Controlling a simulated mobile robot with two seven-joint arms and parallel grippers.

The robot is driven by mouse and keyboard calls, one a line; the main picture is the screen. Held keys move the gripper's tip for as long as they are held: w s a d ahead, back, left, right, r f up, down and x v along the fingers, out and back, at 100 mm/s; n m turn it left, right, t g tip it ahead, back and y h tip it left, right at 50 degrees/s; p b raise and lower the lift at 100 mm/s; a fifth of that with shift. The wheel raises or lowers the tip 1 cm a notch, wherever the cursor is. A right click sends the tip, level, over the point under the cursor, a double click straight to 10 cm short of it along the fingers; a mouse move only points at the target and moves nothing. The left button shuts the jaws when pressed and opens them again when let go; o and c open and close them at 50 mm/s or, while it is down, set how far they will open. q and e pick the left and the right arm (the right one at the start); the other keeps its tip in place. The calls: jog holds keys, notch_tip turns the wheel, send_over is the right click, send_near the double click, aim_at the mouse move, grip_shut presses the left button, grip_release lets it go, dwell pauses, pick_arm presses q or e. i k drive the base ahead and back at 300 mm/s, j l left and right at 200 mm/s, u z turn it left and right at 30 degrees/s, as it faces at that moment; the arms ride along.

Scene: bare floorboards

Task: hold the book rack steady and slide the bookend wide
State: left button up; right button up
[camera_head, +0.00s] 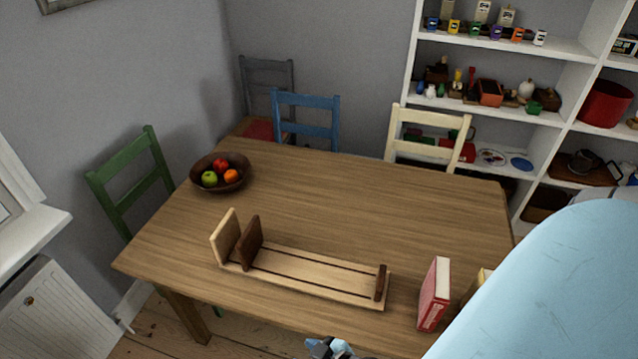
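The wooden book rack (310,273) lies on the table near its front edge, with a long light base and dark grooves. A tall light end panel (226,236) stands at its left end. A dark brown bookend (247,243) stands upright close beside that panel. A short dark upright piece (381,282) stands at the rack's right end. The rack holds no books. A gripper (330,347) shows only in part at the bottom edge, below the table's front edge and apart from the rack; I cannot tell which arm it belongs to or whether it is open.
A red book (434,295) stands upright right of the rack, with a yellowish one (477,284) partly hidden by my light-blue body part. A fruit bowl (221,173) sits at the table's back left. The table (370,205) is clear behind the rack. Chairs and a shelf stand beyond.

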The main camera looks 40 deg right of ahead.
aim_at(250, 241)
jog(key=i+z, duration=0.2)
jog(key=z, duration=0.3)
jog(key=i+j+z, duration=0.2)
jog(key=z, duration=0.3)
jog(key=i+j+z, duration=0.15)
jog(key=z, duration=0.3)
jog(key=i+j+z, duration=0.2)
jog(key=j+z, duration=0.3)
jog(key=l, duration=0.1)
